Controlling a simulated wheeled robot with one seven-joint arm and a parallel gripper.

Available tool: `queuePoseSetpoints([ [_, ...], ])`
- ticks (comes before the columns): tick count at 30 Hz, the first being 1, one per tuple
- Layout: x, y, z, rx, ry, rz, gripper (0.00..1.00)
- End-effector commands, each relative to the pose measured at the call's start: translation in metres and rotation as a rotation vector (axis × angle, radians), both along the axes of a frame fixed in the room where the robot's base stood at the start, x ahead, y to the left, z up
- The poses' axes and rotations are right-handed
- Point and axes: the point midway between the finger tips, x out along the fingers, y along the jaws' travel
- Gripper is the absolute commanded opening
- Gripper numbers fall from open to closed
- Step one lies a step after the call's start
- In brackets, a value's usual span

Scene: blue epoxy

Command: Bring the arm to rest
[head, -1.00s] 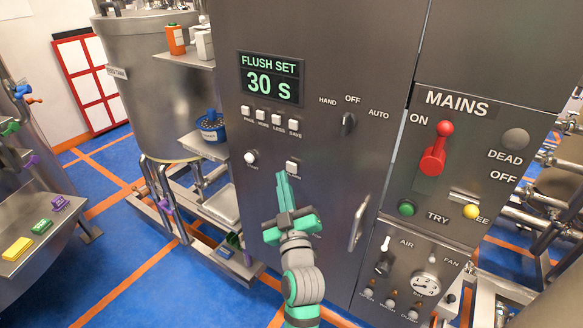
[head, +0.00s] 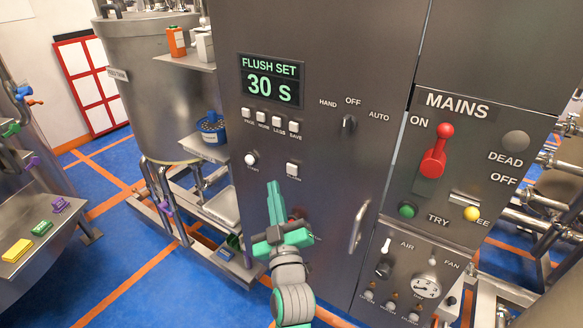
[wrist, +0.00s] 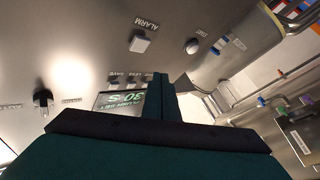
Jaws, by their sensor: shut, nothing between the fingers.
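My gripper (head: 275,200) is teal with a dark crosspiece and is shut and empty. In the head view it points up, in front of the lower part of the grey control cabinet (head: 330,190), below the white buttons. It looks clear of the panel, but the exact gap cannot be told. In the wrist view the gripper (wrist: 160,85) points toward the display (wrist: 117,101), which the fingers partly cover. An alarm button (wrist: 140,43) shows above the fingertips in that view.
The display (head: 270,80) reads FLUSH SET 30 S. A red mains lever (head: 434,160) points up at ON. A metal door handle (head: 359,226) juts out right of my gripper. Left stand a steel tank (head: 150,80) and shelves. Blue floor (head: 130,250) is open at lower left.

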Motion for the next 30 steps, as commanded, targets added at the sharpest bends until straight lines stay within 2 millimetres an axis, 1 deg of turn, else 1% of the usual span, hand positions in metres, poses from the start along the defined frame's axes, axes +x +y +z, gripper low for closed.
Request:
queuePoseSetpoints([
  [2, -0.001, 0.0, -0.004, 0.003, 0.004, -0.001, 0.0],
  [5, -0.009, -0.001, -0.02, 0.016, 0.024, -0.005, 0.0],
  [8, -0.025, -0.003, -0.049, 0.044, 0.056, -0.012, 0.0],
  [9, -0.033, -0.004, -0.063, 0.059, 0.072, -0.015, 0.0],
  [11, -0.047, -0.005, -0.085, 0.08, 0.097, -0.022, 0.0],
  [15, -0.083, -0.008, -0.129, 0.129, 0.151, -0.037, 0.0],
  [17, -0.1, -0.009, -0.146, 0.148, 0.174, -0.042, 0.0],
  [21, -0.141, -0.011, -0.182, 0.192, 0.225, -0.056, 0.0],
  [23, -0.159, -0.012, -0.196, 0.21, 0.245, -0.062, 0.0],
  [27, -0.203, -0.013, -0.223, 0.249, 0.293, -0.074, 0.0],
  [29, -0.222, -0.013, -0.232, 0.267, 0.314, -0.079, 0.0],
  [30, -0.235, -0.013, -0.239, 0.277, 0.328, -0.081, 0.0],
])
